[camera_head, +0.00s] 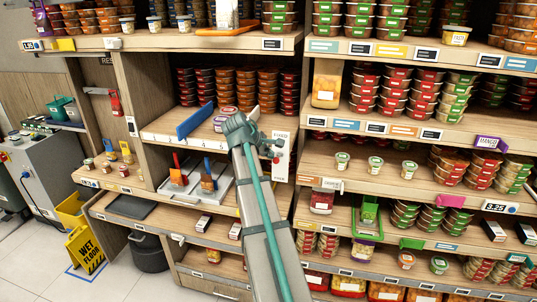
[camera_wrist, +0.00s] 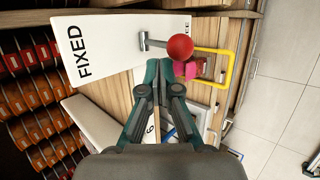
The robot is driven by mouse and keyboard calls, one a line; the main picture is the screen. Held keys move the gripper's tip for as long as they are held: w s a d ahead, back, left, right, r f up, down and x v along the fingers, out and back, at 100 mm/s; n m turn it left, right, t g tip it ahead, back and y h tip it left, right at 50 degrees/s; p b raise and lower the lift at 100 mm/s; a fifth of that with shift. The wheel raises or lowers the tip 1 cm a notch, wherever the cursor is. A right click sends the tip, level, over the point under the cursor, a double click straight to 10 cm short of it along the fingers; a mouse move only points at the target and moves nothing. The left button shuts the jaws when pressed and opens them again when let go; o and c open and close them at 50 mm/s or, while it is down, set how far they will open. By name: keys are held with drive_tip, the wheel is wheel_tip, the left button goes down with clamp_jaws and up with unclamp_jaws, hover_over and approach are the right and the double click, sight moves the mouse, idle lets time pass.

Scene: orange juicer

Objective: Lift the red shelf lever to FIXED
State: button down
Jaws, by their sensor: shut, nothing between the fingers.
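The red lever knob (camera_wrist: 180,47) is a ball on a short grey stem (camera_wrist: 152,42) in front of a white label plate (camera_wrist: 112,45). FIXED shows at the plate's left in the wrist view; a partly hidden word ending in EE is at its right. The knob lies towards that right end. In the head view the red knob (camera_head: 279,143) is small, below FIXED on the plate (camera_head: 281,165). My gripper (camera_wrist: 158,66) is shut and empty, its tips close beside the knob; whether they touch it I cannot tell. In the head view my gripper (camera_head: 273,153) is beside the plate.
Shelves of stacked tubs (camera_head: 383,95) fill the right side. A blue divider (camera_head: 195,119) stands on the shelf left of my gripper. In the wrist view, a yellow frame (camera_wrist: 228,70) and a pink item (camera_wrist: 190,70) lie beyond the knob. Open floor (camera_wrist: 275,90) is at right.

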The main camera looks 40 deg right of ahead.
drive_tip(key=shift+r, duration=0.1)
drive_tip(key=shift+r+p, duration=0.7)
drive_tip(key=shift+w+f, duration=0.1)
drive_tip(key=w+a+r+b, duration=0.3)
drive_tip(key=w+r+b, duration=0.1)
drive_tip(key=r, duration=0.3)
drive_tip(key=shift+w+a+r, duration=0.25)
drive_tip(key=shift+a, duration=0.15)
idle(0.3)
